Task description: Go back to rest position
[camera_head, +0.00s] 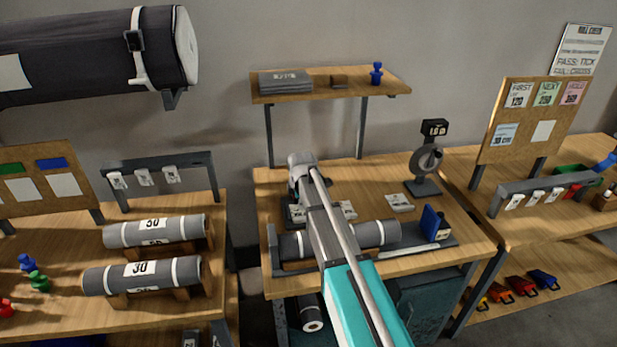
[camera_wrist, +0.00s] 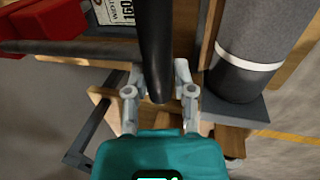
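In the head view my arm (camera_head: 342,255) reaches from the bottom edge up over the middle bench. Its far end is above the back part of that bench, and my gripper's fingers cannot be made out there. In the wrist view my gripper (camera_wrist: 158,72) has its two grey fingers spread apart. A dark rod-like shape (camera_wrist: 155,40) shows between them, with its rounded end near the palm. I see no clear grip on it. A grey roll with a white band (camera_wrist: 245,45) is to the right of the fingers, apart from them.
A grey roll (camera_head: 377,234) lies on the middle bench (camera_head: 455,222), partly behind my arm. A dial scale (camera_head: 426,165) and a blue block (camera_head: 432,223) stand to its right. A shelf (camera_head: 330,92) is above. Two rolls lie on the left bench (camera_head: 75,240). A large dark roll (camera_head: 90,55) is upper left.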

